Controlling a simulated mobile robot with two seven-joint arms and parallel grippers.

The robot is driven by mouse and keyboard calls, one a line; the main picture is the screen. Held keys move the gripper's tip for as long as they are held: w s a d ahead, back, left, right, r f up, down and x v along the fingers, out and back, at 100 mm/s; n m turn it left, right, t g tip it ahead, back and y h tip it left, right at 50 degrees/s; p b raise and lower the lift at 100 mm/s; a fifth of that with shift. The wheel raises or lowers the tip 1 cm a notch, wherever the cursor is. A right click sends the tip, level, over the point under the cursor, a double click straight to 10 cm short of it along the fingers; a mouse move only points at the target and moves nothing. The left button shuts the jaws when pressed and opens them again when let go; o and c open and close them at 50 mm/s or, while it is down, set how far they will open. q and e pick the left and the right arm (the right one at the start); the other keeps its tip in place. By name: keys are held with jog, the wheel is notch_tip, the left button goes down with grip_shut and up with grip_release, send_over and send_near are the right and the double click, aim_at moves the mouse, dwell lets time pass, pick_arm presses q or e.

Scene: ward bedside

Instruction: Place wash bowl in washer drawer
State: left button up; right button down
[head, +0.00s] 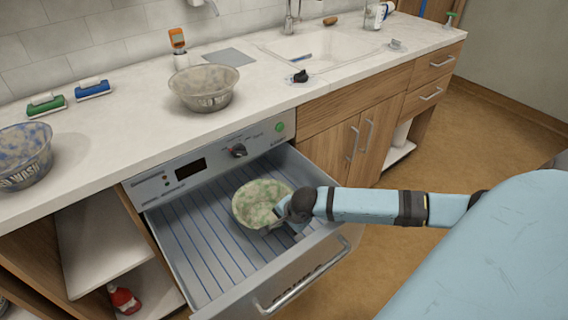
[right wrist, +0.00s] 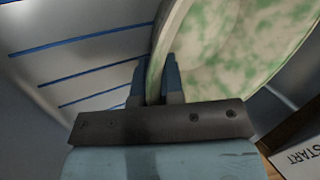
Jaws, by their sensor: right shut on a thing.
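A pale wash bowl with green speckles (head: 256,200) is inside the open washer drawer (head: 190,262), over the blue-lined rack floor. My right gripper (head: 284,211) reaches in from the right and is shut on the bowl's rim. In the right wrist view the two fingers (right wrist: 156,84) pinch the rim of the bowl (right wrist: 245,45), which looks tilted there. I cannot tell whether the bowl's base touches the rack. My left gripper is not in view.
A brown-grey bowl (head: 204,90) and a blue-speckled bowl (head: 24,158) stand on the counter (head: 110,130). The washer's control panel (head: 205,165) is behind the drawer. The drawer's left side is empty. A red bottle (head: 124,300) sits on a low shelf.

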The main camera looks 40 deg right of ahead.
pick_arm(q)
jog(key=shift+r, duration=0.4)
pick_arm(e)
jog(key=c, duration=1.4)
grip_release()
jog(key=shift+o, duration=0.8)
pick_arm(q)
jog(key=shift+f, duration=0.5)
pick_arm(e)
jog(key=shift+s+r, duration=0.15)
jog(key=shift+r, duration=0.25)
pick_arm(q)
jog(key=p, duration=0.3)
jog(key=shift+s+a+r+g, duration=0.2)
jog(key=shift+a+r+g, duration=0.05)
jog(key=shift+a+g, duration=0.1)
pick_arm(e)
jog(key=v, duration=1.1)
pick_arm(q)
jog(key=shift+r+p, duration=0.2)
jog(key=shift+p, duration=0.1)
pick_arm(e)
jog(key=shift+s+r, duration=0.1)
jog(key=shift+r, duration=0.05)
